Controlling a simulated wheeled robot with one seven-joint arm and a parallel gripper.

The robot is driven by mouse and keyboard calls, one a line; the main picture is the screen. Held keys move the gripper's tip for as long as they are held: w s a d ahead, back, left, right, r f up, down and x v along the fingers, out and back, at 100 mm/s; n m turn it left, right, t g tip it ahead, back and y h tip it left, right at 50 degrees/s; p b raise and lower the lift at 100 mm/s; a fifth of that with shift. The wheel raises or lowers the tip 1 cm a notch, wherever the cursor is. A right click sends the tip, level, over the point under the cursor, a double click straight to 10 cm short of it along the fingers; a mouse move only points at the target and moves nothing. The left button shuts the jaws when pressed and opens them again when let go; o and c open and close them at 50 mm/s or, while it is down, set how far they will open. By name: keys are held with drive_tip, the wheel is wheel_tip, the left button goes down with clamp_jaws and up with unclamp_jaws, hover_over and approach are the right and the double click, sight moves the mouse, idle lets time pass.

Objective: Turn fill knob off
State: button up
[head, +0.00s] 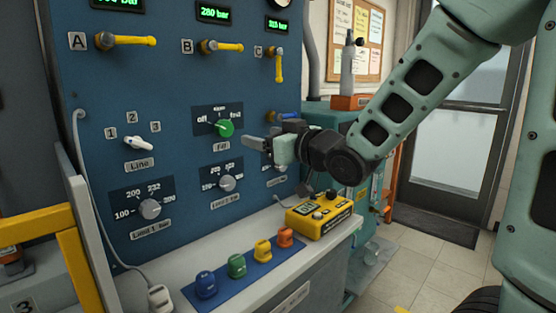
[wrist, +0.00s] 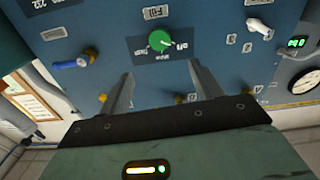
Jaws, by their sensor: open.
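The green fill knob (head: 225,128) sits on the blue panel (head: 180,80), between an "off" mark on its left and a mark that looks like "full" on its right. Its exact pointing is too small to tell. My gripper (head: 252,147) is just right of and a little below the knob in the head view, apart from it, with nothing held. In the wrist view, turned upside down, the green knob (wrist: 160,41) lies beyond and between the two spread fingers of my gripper (wrist: 161,72). The "off" mark there is on the right.
The white line knob (head: 138,142) is left of the fill knob. Grey limit knobs (head: 228,183) sit below. Yellow valve handles (head: 222,46) are above. A yellow box (head: 318,215) and several coloured knob-like pieces (head: 236,266) stand on the ledge below.

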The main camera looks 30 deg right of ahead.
drive_tip(key=shift+b+v, duration=1)
drive_tip(key=shift+v, duration=0.7)
drive_tip(key=s+a+f+g, duration=0.3)
drive_tip(key=a+f+g, duration=0.4)
drive_tip(key=a+f, duration=0.5)
drive_tip(key=s+a+f+n+g+h, duration=0.1)
drive_tip(key=s+a+f+g, duration=0.2)
drive_tip(key=s, duration=0.4)
drive_tip(key=s+a+f+n+g+h, duration=0.1)
drive_tip(key=s+a+f+n+g, duration=0.1)
drive_tip(key=s+f+g, duration=0.4)
drive_tip(key=s+a+f+n+g+h, duration=0.1)
drive_tip(key=s+a+f, duration=0.15)
drive_tip(key=s, duration=0.55)
wheel_tip(320, 180, up, 16)
drive_tip(key=p, duration=1.6)
drive_tip(key=shift+s+g, duration=0.3)
drive_tip(key=shift+d+f, duration=0.1)
drive_tip(key=shift+d, duration=0.05)
